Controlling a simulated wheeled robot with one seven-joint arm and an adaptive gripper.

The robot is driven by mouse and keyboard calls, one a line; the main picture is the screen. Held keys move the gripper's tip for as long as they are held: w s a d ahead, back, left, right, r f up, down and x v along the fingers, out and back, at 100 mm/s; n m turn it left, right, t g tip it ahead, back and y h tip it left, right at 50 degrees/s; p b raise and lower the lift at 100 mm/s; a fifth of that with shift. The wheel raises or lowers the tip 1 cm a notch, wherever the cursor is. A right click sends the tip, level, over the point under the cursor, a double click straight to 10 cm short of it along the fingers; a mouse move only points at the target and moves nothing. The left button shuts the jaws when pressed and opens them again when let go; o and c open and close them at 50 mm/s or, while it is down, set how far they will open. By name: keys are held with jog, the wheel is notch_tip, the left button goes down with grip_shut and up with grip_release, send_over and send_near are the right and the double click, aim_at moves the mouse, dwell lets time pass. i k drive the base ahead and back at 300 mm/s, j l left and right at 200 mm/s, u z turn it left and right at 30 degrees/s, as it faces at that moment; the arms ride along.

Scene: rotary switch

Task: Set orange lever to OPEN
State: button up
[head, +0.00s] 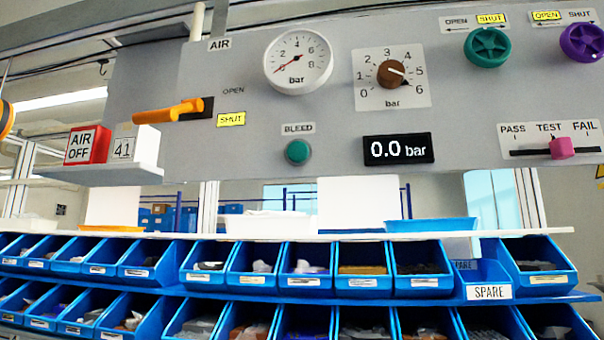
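The orange lever (168,111) is on the left part of the grey panel (330,125), below the AIR label. Its handle points left and slightly down from a dark mount (207,111). To the right of the lever, an OPEN label (233,90) sits above a SHUT label (231,119). The SHUT label is lit yellow; the OPEN label is plain. My gripper is not in the head view.
A shelf (105,171) holding a red AIR OFF block (88,145) and a white 41 block (136,144) juts out below the lever. A gauge (298,60), brown knob (391,74) and green BLEED button (298,152) are to its right. Blue bins (255,280) fill the racks below.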

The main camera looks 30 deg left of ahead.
aim_at(190, 106)
jog(key=u, duration=1.7)
